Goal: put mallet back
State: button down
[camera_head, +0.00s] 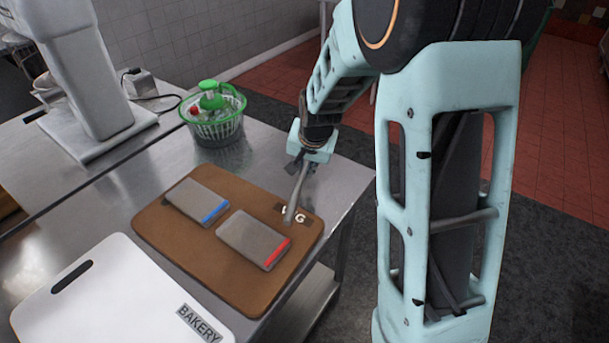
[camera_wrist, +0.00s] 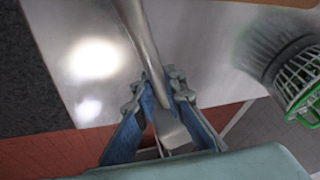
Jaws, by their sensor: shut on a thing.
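My gripper (camera_head: 305,162) is above the right edge of the steel table, near the far right corner of the brown cutting board. It is shut on a slim grey metal piece, which I take to be the mallet (camera_head: 295,196). The piece slants down from the fingers and its lower end overlaps the board's corner label in the head view. I cannot tell whether it touches the board. In the wrist view the mallet (camera_wrist: 142,36) runs between the two blue-padded fingers of my gripper (camera_wrist: 160,88). The mallet's head cannot be made out clearly.
The brown board (camera_head: 165,236) carries a grey block with a blue end (camera_head: 197,200) and one with a red end (camera_head: 253,238). A white board (camera_head: 110,290) lies in front. A green-lidded basket (camera_head: 214,115) and a white appliance (camera_head: 85,80) stand behind on the steel table (camera_head: 265,150).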

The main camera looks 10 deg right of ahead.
aim_at(305, 188)
jog(key=shift+w+f+b, duration=0.2)
jog(key=shift+f+b, duration=0.3)
jog(key=shift+f, duration=0.4)
jog(key=shift+w+f+b, duration=0.15)
jog(key=shift+f+b, duration=0.35)
jog(key=shift+f, duration=0.4)
jog(key=shift+f, duration=0.2)
jog(key=c, duration=2)
grip_release()
jog(key=shift+s, duration=0.1)
jog(key=shift+r, duration=0.1)
jog(key=shift+s+r, duration=0.15)
jog(key=shift+r, duration=0.45)
jog(key=v, duration=1.1)
